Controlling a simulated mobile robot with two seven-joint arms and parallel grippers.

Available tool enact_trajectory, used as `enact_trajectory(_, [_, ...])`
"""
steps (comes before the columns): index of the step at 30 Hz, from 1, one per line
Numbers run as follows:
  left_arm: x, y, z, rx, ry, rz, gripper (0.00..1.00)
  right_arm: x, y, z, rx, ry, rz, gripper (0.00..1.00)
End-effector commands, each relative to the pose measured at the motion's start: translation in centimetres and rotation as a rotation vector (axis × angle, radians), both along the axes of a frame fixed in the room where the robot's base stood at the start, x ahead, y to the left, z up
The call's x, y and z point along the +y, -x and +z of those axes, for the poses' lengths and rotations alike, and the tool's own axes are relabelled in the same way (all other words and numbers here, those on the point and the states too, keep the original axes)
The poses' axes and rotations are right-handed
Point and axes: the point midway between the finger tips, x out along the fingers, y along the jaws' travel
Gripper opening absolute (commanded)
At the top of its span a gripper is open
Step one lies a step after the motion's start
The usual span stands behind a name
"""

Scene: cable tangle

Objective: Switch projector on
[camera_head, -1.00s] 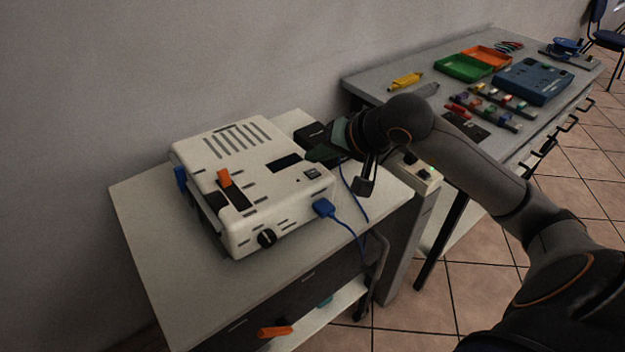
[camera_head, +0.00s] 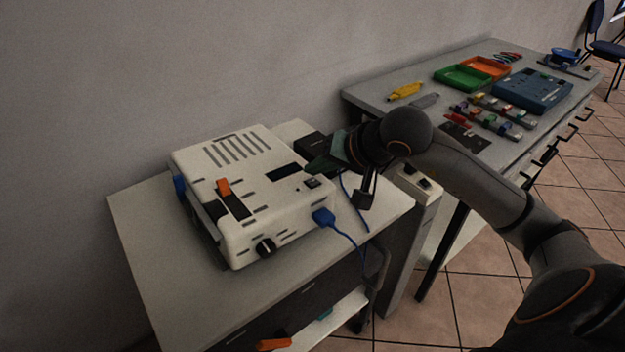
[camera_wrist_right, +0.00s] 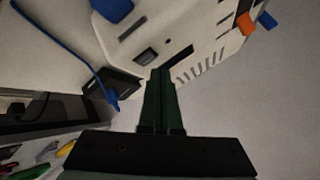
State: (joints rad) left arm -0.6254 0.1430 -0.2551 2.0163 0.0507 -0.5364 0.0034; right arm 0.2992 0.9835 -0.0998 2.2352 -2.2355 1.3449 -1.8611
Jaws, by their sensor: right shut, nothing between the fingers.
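The white projector (camera_head: 262,208) sits on a small grey-topped cabinet. The left gripper is not in view.
A blue plug (camera_head: 323,217) with cable is in the projector's front side. A workbench (camera_head: 375,95) holds trays and parts. The cabinet top's left front (camera_head: 165,270) is clear.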

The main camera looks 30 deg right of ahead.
Motion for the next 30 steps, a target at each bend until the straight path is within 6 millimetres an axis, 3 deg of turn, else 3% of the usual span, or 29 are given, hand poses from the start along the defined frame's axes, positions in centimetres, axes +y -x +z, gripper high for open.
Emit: enact_trajectory(30, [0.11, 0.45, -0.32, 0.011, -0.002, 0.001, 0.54, 0.01, 0.00, -0.01, 0.000, 0.000, 0.000, 0.00])
